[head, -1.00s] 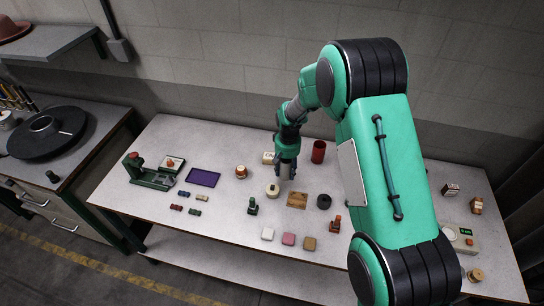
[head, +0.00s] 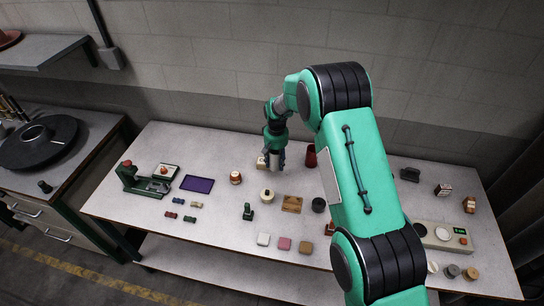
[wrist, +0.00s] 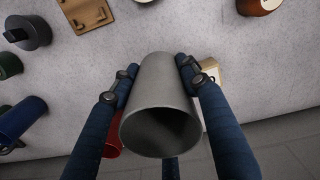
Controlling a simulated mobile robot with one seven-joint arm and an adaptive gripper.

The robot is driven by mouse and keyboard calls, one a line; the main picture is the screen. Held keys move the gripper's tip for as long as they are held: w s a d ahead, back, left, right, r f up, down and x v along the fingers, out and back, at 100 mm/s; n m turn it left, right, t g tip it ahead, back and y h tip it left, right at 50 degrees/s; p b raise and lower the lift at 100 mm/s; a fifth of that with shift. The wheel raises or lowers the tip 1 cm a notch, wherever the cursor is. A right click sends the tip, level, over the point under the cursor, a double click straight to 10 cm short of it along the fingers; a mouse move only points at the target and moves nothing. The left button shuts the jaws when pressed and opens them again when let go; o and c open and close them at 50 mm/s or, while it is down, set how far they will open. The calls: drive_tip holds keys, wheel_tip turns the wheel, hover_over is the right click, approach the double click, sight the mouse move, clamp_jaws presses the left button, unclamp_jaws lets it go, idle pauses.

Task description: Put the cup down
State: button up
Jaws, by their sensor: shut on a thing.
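In the head view my gripper (head: 274,160) is over the back middle of the white table (head: 340,240), near a cream box (head: 261,163). The cup is hard to make out from there. I cannot tell whether its base touches the table.
A red cup (head: 311,157) stands close to the right of my gripper. A round lidded pot (head: 267,195), a wooden block (head: 292,204) and a black pot (head: 318,205) stand nearer the front. A blue cup (wrist: 22,118) shows in the wrist view.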

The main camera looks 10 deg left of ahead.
sight(272, 151)
drive_tip(key=shift+w+a+f, duration=0.1)
drive_tip(key=shift+w+a, duration=0.4)
drive_tip(key=shift+w, duration=0.65)
drive_tip(key=shift+w+a+f, duration=0.1)
drive_tip(key=shift+w+a, duration=0.45)
drive_tip(key=shift+w, duration=0.6)
drive_tip(key=shift+w+a+f, duration=0.1)
drive_tip(key=shift+w+a, duration=0.4)
drive_tip(key=shift+w, duration=0.65)
drive_tip(key=shift+f, duration=0.1)
drive_tip(key=shift+f+p, duration=0.4)
drive_tip(key=shift+f, duration=1.3)
drive_tip(key=shift+f, duration=0.2)
drive_tip(key=o, duration=1.2)
drive_tip(key=shift+o, duration=0.2)
drive_tip(key=shift+r, duration=0.15)
wheel_tip(272, 151, up, 12)
drive_tip(key=shift+b, duration=0.35)
